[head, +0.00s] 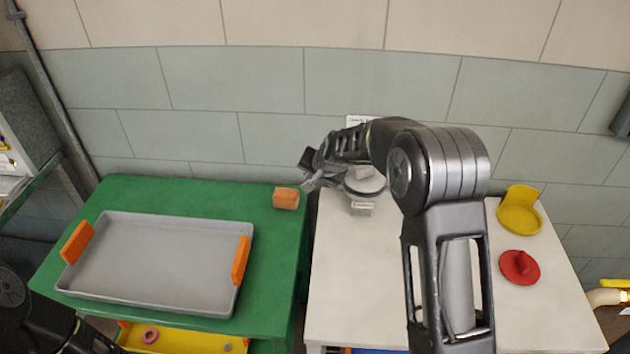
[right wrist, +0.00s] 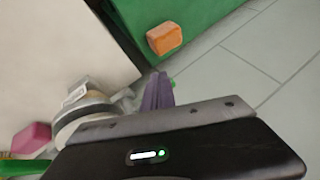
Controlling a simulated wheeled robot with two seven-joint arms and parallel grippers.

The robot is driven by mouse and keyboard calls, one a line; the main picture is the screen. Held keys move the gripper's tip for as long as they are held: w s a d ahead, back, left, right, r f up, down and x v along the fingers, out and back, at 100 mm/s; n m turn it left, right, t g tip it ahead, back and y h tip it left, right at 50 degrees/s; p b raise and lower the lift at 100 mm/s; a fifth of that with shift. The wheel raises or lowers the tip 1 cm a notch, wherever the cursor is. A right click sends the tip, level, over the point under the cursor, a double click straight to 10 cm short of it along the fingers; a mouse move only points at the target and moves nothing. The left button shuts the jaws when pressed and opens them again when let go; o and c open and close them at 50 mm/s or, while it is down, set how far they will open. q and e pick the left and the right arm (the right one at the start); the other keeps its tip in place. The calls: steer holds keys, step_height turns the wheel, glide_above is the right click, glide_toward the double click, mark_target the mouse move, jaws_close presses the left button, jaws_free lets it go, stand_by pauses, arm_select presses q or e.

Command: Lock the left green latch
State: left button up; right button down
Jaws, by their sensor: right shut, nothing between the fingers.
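I cannot make out a green latch for certain in either view. A small green piece (right wrist: 22,168) shows at the lower left edge of the right wrist view; I cannot tell what it is. My right gripper (head: 308,174) is shut and empty, above the gap between the green table (head: 170,195) and the white table (head: 350,285). It is just left of a round grey-and-white device (head: 364,181), which also shows in the right wrist view (right wrist: 84,118). My left gripper is out of view; only part of my left arm shows at lower left.
An orange block (head: 286,198) sits on the green table's right edge, near my right gripper. A grey tray (head: 150,262) with orange handles fills much of that table. A yellow dish (head: 519,215) and red lid-like piece (head: 519,267) are on the white table's right side.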

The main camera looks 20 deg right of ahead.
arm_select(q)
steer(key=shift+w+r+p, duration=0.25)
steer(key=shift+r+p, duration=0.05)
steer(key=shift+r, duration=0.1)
arm_select(e)
steer(key=shift+w+r+m, duration=0.1)
steer(key=shift+w+m, duration=0.2)
steer(key=shift+w, duration=0.3)
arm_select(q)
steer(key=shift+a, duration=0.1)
arm_select(e)
steer(key=shift+w+r, duration=0.1)
